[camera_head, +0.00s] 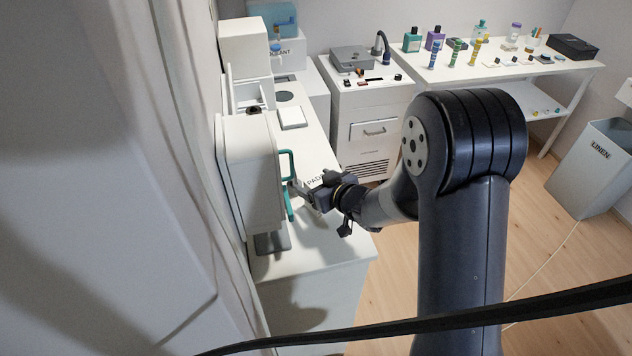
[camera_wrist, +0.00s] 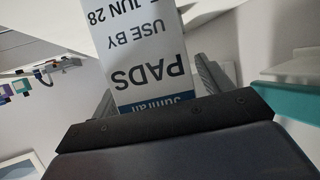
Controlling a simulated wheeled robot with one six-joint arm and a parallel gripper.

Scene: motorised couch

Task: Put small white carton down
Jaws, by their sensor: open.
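The small white carton (camera_wrist: 137,48), with "PADS", "USE BY" and a blue band printed on it, stands between my fingers in the wrist view, its lettering upside down. My gripper (camera_wrist: 155,88) is open around it, one finger on each side. In the head view, my gripper (camera_head: 297,190) is over the white counter (camera_head: 320,248), close to the teal handle of a white cabinet. The carton (camera_head: 316,181) shows only in part there, behind my wrist. I cannot tell whether its base touches the counter.
The white cabinet (camera_head: 250,170) with the teal handle (camera_head: 287,185) stands just left of my gripper. A drawer unit (camera_head: 370,125) and a table with bottles are behind. A grey linen bin (camera_head: 590,170) is at the right. The counter's front part looks clear.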

